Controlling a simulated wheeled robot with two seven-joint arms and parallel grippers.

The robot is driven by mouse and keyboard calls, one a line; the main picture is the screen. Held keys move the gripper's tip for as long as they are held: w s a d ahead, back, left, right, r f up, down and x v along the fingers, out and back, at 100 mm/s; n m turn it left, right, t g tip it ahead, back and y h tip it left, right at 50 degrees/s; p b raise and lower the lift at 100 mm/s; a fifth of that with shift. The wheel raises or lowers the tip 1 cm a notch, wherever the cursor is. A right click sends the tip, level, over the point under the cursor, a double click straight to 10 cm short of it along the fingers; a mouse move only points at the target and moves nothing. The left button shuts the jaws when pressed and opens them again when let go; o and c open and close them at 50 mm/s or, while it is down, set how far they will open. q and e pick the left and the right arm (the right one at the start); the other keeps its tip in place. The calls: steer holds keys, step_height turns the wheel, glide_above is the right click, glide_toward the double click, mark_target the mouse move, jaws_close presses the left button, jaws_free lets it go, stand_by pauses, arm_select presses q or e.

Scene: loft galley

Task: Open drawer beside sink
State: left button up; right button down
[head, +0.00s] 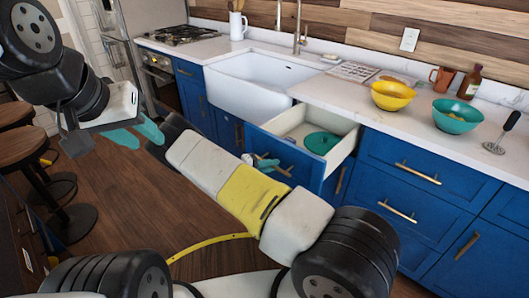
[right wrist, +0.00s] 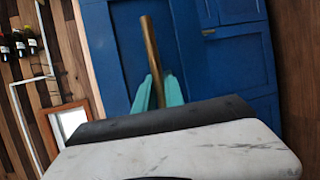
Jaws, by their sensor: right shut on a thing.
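The blue drawer (head: 312,172) beside the white farmhouse sink (head: 245,85) is pulled out from the cabinet. A teal round item (head: 321,142) lies inside it. My right gripper (head: 265,163) is at the drawer front, partly hidden behind my own arm. In the right wrist view its teal fingers (right wrist: 158,90) are closed around the brass bar handle (right wrist: 151,50). My left gripper (head: 138,133) hangs over the floor at the left, with its teal fingers apart and nothing between them.
The counter above holds a yellow bowl (head: 393,95), a teal bowl (head: 457,115), a brown bottle (head: 470,82), a mug (head: 442,78) and a whisk-like tool (head: 502,135). Stools (head: 35,160) stand at the left. The wooden floor (head: 130,200) before the cabinets is clear.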

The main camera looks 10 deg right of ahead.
stand_by(0.3)
steer(key=c, duration=1.4)
jaws_free()
steer(key=shift+c, duration=0.2)
